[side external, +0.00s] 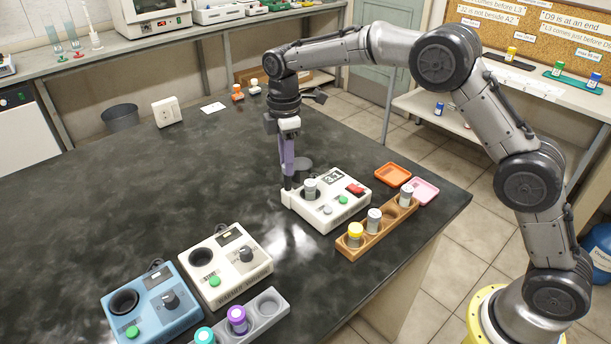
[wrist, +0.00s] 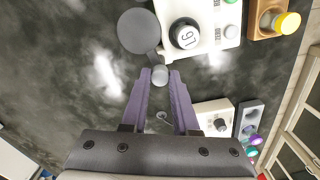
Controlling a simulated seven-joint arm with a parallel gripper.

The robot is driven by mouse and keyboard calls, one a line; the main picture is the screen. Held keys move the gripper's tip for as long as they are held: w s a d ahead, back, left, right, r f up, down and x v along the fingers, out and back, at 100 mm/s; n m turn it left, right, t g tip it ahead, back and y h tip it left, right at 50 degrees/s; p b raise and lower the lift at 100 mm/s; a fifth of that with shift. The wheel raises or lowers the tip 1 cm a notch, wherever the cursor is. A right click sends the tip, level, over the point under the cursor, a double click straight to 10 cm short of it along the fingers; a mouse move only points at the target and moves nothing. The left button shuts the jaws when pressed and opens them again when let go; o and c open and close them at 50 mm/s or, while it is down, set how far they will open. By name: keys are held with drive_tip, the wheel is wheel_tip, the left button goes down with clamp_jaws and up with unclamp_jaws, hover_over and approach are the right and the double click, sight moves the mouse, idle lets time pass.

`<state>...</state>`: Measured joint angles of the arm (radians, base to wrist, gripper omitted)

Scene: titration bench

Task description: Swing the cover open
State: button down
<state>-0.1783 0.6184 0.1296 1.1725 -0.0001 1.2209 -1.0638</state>
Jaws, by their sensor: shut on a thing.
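The white meter (side external: 327,200) stands on the dark bench, with a grey-capped vial (side external: 310,188) upright in its well. The cover (wrist: 138,31) is a dark grey round disc, out to the side of the well, so the vial (wrist: 185,34) shows uncovered in the wrist view. The cover is partly hidden behind my gripper in the side view (side external: 304,165). A short arm joins the disc to a grey round knob (wrist: 160,75). My gripper (side external: 288,185) points down at the meter's left corner, its purple fingers (wrist: 160,80) shut on the knob.
A wooden rack (side external: 378,228) with several vials stands right of the meter, beside orange (side external: 392,174) and pink (side external: 422,191) trays. A white device (side external: 226,265), a blue device (side external: 152,302) and a grey rack (side external: 266,309) stand at the front. The bench left of my gripper is clear.

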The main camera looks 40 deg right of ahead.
drive_tip(key=n, duration=0.9)
drive_tip(key=shift+n, duration=0.4)
drive_tip(key=shift+c, duration=0.4)
unclamp_jaws()
drive_tip(key=shift+r, duration=3.5)
